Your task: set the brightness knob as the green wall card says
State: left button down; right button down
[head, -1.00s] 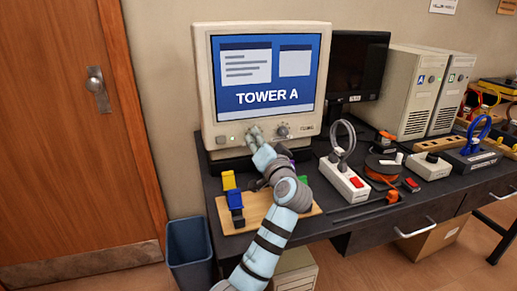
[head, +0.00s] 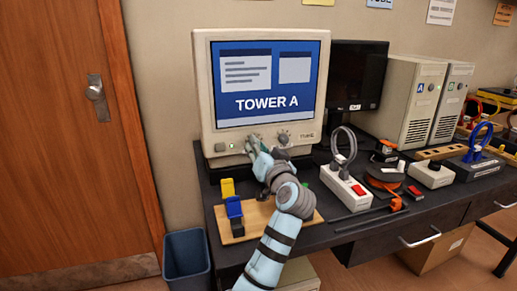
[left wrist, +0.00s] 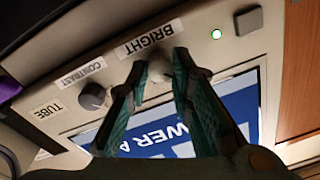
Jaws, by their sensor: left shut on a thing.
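The beige CRT monitor (head: 203,95) stands on the desk and shows "TOWER A" on a blue screen. Its brightness knob (left wrist: 158,82) sits under the "BRIGHT" label in the left wrist view, where the panel appears upside down. My left gripper (left wrist: 160,70) has a finger on each side of this knob and is shut on it; the fingers hide much of it and its pointer cannot be read. It also shows at the monitor's lower front in the head view (head: 252,145). The contrast knob (left wrist: 92,96) is beside it, untouched. No green wall card is visible. My right gripper is out of view.
A power strip (head: 345,188), an orange cable reel (head: 385,178) and two beige towers (head: 412,105) stand to the right. Wall cards (head: 441,11) are partly cut off at the top.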

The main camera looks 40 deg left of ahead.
pick_arm(q)
jog(key=c, duration=1.4)
grip_release()
jog(key=v, duration=0.7)
jog(key=shift+s+d, duration=0.1)
jog(key=shift+d, duration=0.15)
